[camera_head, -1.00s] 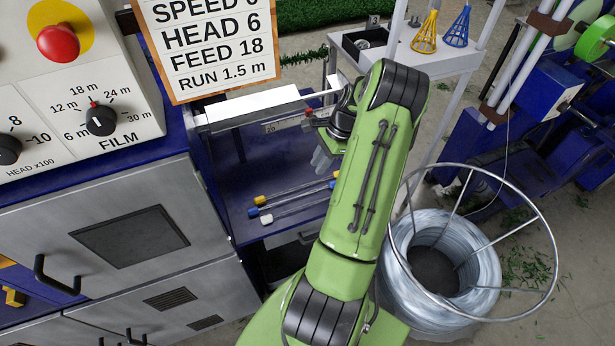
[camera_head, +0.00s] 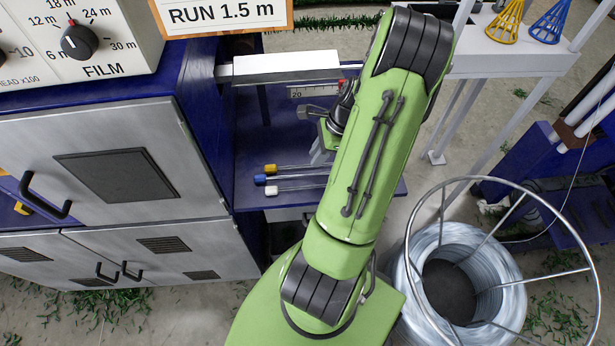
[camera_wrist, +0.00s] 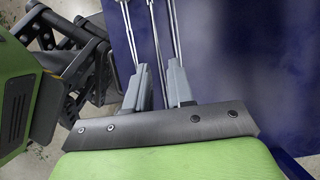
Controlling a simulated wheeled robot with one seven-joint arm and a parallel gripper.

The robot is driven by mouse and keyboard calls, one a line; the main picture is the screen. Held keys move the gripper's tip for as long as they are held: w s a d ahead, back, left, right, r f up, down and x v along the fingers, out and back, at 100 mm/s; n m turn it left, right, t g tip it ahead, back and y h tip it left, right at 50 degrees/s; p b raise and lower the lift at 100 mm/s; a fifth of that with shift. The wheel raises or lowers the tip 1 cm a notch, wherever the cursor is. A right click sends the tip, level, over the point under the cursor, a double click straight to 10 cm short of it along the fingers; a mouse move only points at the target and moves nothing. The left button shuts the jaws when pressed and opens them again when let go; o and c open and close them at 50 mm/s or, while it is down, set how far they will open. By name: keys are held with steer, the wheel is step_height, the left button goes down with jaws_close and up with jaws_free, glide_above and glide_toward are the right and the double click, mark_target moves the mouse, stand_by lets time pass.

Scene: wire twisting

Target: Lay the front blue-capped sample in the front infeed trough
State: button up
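Three thin rods lie side by side on the blue shelf (camera_head: 245,150) in the head view. Their left ends have a yellow cap (camera_head: 270,168), a blue cap (camera_head: 260,180) and a white cap (camera_head: 271,190); my arm hides their right ends. My gripper (camera_head: 316,156) is mostly hidden behind my arm there, close to the rods. In the wrist view its two grey fingers (camera_wrist: 162,72) stand apart. Rods (camera_wrist: 155,35) run up the picture just beyond and between the fingertips; contact cannot be told. I cannot clearly make out the front infeed trough.
A pale metal bar-shaped housing (camera_head: 285,67) juts over the shelf, with a small scale plate (camera_head: 312,91) below it. The grey cabinet (camera_head: 110,175) stands left. A wire coil in a round frame (camera_head: 460,280) stands on the floor at right.

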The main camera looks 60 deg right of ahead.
mark_target(305, 174)
steer(key=b+x, duration=0.2)
steer(key=x, duration=0.5)
steer(key=shift+a+f, duration=0.15)
steer(key=shift+a, duration=0.05)
jaws_close()
